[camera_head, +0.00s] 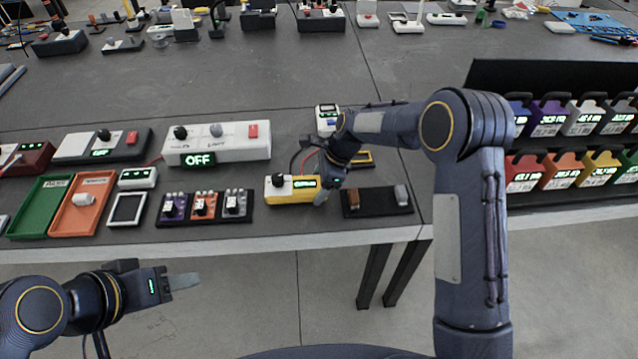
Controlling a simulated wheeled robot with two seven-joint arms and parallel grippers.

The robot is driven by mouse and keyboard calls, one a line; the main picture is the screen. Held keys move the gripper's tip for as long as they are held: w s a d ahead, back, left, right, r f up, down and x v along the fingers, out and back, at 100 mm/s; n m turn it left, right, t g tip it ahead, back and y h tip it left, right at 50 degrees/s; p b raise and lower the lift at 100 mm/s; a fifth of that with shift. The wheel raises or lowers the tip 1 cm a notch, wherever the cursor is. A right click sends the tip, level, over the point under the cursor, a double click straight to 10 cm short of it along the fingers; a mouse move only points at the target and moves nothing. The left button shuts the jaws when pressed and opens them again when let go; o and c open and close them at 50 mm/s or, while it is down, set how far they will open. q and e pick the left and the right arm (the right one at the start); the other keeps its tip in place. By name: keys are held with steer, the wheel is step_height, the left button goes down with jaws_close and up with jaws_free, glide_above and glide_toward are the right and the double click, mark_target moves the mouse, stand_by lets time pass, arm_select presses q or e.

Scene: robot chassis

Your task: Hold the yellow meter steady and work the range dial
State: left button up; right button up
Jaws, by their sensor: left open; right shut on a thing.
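The yellow meter (287,196) lies near the front edge of the grey table (313,95), with a dark dial (277,181) on its left part and a small lit green display (305,184). My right gripper (322,194) comes down from the right and is shut on the meter's right end. The fingers hide part of that end. My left gripper (186,283) is in front of the table, low on the left, open and empty, well away from the meter. The dial's setting is too small to read.
A white unit reading OFF (216,146) stands behind and left of the meter. A black tray with three small modules (204,207) is to its left; a black tray with two small blocks (376,202) is to its right. A rack of coloured cases (570,130) fills the right.

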steer(key=shift+f, duration=0.4)
steer(key=shift+s+f, duration=0.2)
steer(key=shift+f, duration=0.05)
stand_by(1.8)
steer(key=o, duration=1.3)
steer(key=shift+r, duration=0.1)
steer(key=shift+w, duration=0.1)
steer(key=shift+w, duration=0.1)
